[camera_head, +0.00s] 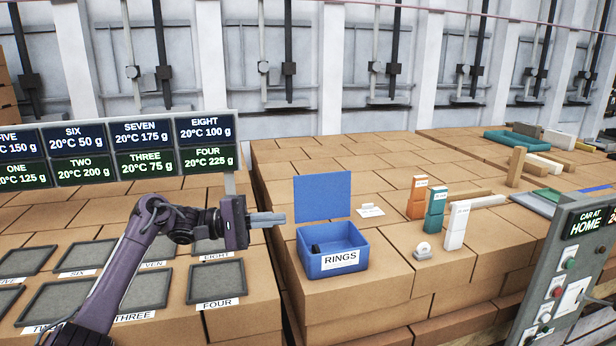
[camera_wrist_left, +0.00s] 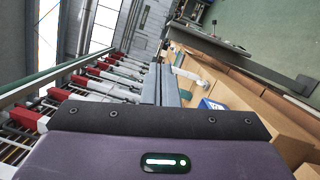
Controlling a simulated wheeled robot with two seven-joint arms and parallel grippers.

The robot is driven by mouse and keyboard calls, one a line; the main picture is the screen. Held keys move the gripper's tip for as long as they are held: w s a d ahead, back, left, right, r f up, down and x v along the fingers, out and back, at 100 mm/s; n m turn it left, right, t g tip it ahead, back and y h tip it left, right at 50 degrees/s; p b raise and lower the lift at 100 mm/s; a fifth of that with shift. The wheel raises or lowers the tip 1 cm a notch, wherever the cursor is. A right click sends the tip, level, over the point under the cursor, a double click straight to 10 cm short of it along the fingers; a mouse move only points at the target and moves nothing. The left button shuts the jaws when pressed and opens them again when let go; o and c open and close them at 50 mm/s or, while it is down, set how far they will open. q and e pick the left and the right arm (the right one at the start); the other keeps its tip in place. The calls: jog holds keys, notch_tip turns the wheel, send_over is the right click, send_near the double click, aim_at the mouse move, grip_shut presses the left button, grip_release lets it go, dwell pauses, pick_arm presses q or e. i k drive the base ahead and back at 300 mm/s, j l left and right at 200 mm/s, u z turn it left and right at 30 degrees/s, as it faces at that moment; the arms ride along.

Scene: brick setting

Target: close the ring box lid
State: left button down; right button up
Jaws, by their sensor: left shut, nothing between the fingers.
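The blue ring box (camera_head: 333,251), labelled RINGS, stands on the brick surface in the middle of the head view. Its blue lid (camera_head: 322,196) stands upright at the back, so the box is open. A small dark object (camera_head: 316,248) lies inside at the left. My left gripper (camera_head: 284,218) is shut and empty, just left of the box and about level with the gap between lid and rim. It looks apart from the lid. In the left wrist view, part of the blue box (camera_wrist_left: 210,104) shows beside the fingers (camera_wrist_left: 168,88). My right gripper is not in view.
A small white card (camera_head: 370,210) lies right of the lid. Orange (camera_head: 417,197), teal (camera_head: 435,211) and white (camera_head: 456,226) upright blocks stand further right. Dark trays (camera_head: 215,281) and a number board (camera_head: 120,150) are at left. A grey control panel (camera_head: 560,285) stands at front right.

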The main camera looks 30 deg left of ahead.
aim_at(318, 198)
jog(key=i+j, duration=1.1)
jog(key=j, duration=0.2)
